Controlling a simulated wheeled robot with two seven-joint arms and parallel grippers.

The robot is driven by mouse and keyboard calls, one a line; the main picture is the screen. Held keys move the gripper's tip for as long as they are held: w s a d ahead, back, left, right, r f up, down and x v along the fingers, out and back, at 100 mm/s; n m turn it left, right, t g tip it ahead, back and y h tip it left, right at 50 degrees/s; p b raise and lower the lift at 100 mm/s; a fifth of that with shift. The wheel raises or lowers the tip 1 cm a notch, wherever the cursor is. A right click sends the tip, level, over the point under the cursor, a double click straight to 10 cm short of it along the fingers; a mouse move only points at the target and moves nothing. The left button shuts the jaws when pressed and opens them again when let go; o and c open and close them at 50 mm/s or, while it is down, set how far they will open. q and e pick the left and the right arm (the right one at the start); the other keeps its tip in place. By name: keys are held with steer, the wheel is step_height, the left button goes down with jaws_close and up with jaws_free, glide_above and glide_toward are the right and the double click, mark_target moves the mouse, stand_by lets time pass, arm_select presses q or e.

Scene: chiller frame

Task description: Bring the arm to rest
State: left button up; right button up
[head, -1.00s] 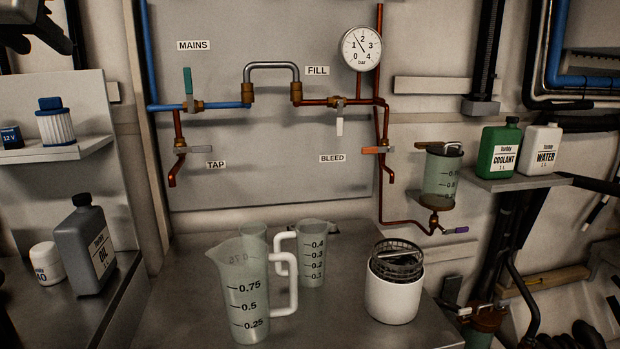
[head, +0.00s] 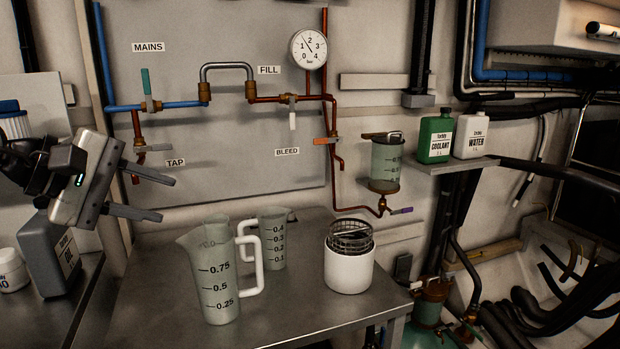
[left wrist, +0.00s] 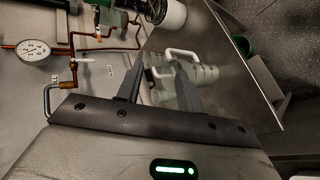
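My left gripper (head: 160,195) comes in from the left in the head view, in front of the panel's lower left and above the bench. Its two fingers are apart with nothing between them. In the left wrist view its fingers (left wrist: 158,88) are also spread, with jugs seen beyond them. My right gripper is in neither view. A large measuring jug (head: 215,285) with a white handle stands on the steel bench (head: 285,312), right of and below my left gripper. A smaller jug (head: 272,245) stands behind it.
A white canister with a wire basket (head: 349,268) stands on the bench at right. The panel carries pipes, a gauge (head: 309,48) and the tap pipe (head: 136,160) close to my gripper. A grey oil bottle (head: 48,262) stands at left. The bench front is clear.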

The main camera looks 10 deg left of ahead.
arm_select(q)
steer(key=d+f+n+t+h, duration=0.2)
steer(key=d+f+n+t, duration=0.15)
steer(key=f+n, duration=0.9)
steer(key=d+f+n+t+h, duration=0.1)
steer(key=d+f+n+t, duration=0.35)
steer(key=n, duration=1.35)
steer(key=s+d+f+n+g+y, duration=0.3)
steer(key=s+f+n, duration=0.4)
steer(key=f+n, duration=0.5)
steer(key=s+d+f+n+g+y, duration=0.3)
steer(key=s+d+f+n, duration=0.2)
steer(key=f+n, duration=0.7)
steer(key=s+n, duration=0.2)
steer(key=shift+s+d+f+n+g+y, duration=0.2)
steer(key=shift+f+n+g+y, duration=0.1)
steer(key=shift+n+g, duration=0.1)
